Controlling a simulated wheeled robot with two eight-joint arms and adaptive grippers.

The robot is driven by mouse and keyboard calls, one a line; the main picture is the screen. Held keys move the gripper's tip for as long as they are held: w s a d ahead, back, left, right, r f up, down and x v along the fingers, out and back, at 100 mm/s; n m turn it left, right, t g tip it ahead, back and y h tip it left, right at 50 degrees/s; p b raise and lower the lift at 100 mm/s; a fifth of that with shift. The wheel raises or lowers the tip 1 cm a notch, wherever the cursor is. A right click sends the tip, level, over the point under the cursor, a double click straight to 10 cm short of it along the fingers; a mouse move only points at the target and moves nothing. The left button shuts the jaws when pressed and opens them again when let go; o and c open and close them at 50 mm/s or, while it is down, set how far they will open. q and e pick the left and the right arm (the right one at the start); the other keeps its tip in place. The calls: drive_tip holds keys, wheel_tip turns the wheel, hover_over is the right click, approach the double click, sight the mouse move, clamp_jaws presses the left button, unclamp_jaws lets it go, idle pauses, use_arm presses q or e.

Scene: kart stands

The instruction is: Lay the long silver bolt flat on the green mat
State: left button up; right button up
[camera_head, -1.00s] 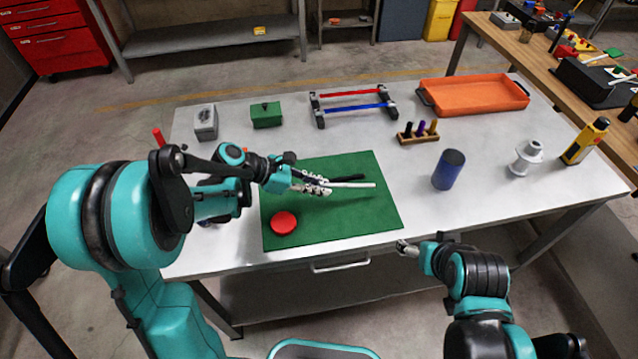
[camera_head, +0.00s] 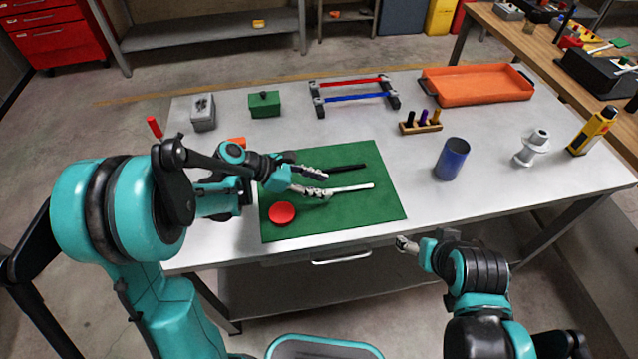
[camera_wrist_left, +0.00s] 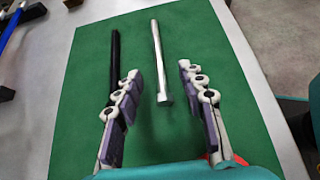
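The long silver bolt (camera_head: 350,188) lies on the green mat (camera_head: 378,212), pointing right in the head view. In the left wrist view the bolt (camera_wrist_left: 157,60) lies between the spread fingers with its head end near them, touching neither finger as far as I can see. My left gripper (camera_head: 316,182) is open over the middle of the mat; its fingers also show in the left wrist view (camera_wrist_left: 160,95). My right gripper (camera_head: 404,244) hangs off the table's front edge, small in view; I cannot tell whether it is open.
A black rod (camera_head: 347,167) lies beside the bolt on the mat, close to one left finger. A red disc (camera_head: 282,213) sits at the mat's front left. A blue cup (camera_head: 451,160) stands right of the mat. An orange tray (camera_head: 478,87) is at the back right.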

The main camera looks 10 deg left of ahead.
use_arm(q)
drive_tip(key=v, duration=1.2)
drive_tip(key=shift+s+f, duration=0.1)
idle(0.6)
drive_tip(key=s+d+m+y, duration=0.1)
drive_tip(key=m, duration=0.1)
drive_tip(key=s+d+m+y, duration=0.1)
drive_tip(key=s+m, duration=0.1)
drive_tip(key=shift+s+d+f+y, duration=0.1)
drive_tip(key=shift+s+f+y, duration=0.15)
drive_tip(key=shift+y, duration=0.15)
drive_tip(key=s+a+f+m+t+y, duration=0.1)
drive_tip(key=s+a+m+t+y, duration=0.2)
drive_tip(key=m, duration=1.4)
drive_tip(key=s+y, duration=0.4)
drive_tip(key=s, duration=0.3)
drive_tip(key=shift+a+m+t+y, duration=0.25)
drive_tip(key=shift+m+t+y, duration=0.05)
drive_tip(key=shift+t+y, duration=0.1)
